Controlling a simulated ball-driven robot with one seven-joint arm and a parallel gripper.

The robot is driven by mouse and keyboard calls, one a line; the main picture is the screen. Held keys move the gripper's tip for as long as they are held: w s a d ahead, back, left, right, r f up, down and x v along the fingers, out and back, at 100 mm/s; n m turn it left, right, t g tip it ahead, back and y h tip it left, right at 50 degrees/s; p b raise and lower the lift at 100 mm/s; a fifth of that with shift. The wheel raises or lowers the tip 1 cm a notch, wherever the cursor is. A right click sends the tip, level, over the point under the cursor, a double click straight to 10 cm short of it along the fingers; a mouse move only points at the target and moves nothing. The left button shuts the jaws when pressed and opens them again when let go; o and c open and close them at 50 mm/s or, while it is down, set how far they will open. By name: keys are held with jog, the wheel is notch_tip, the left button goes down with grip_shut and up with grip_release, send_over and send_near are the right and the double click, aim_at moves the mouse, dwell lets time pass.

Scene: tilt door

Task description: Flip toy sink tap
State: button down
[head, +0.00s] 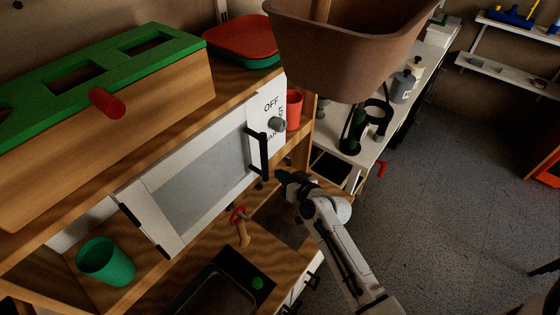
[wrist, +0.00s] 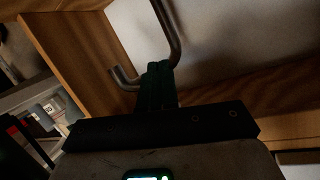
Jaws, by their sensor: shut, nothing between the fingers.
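In the head view, a small wooden piece with a red top (head: 240,226) stands on the wooden counter behind a dark sink basin (head: 215,290); it looks like the toy sink tap. My gripper (head: 283,177) is to the right of and above it, apart from it, close to the lower end of the black door handle (head: 262,155). In the wrist view, my gripper's fingers (wrist: 160,72) are together and empty. A bent grey metal bar (wrist: 172,35), which looks like that handle, curves beside and behind the fingertips. Whether they touch it I cannot tell. The tap is not seen there.
A white tilted door panel (head: 195,185) hangs under the wooden shelf, over the counter. A green cup (head: 106,262) stands at the lower left. A brown tub (head: 345,55) is at the top. Open grey floor (head: 460,200) lies to the right.

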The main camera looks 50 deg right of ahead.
jog(key=shift+w+d+r+b, duration=0.15)
jog(key=shift+w+d+b, duration=0.25)
jog(key=shift+w+d, duration=0.35)
jog(key=shift+d, duration=0.2)
dwell(1.5)
jog(key=shift+w+d+r+b, duration=0.1)
jog(key=shift+w+d+b, duration=0.1)
jog(key=shift+d+b, duration=0.1)
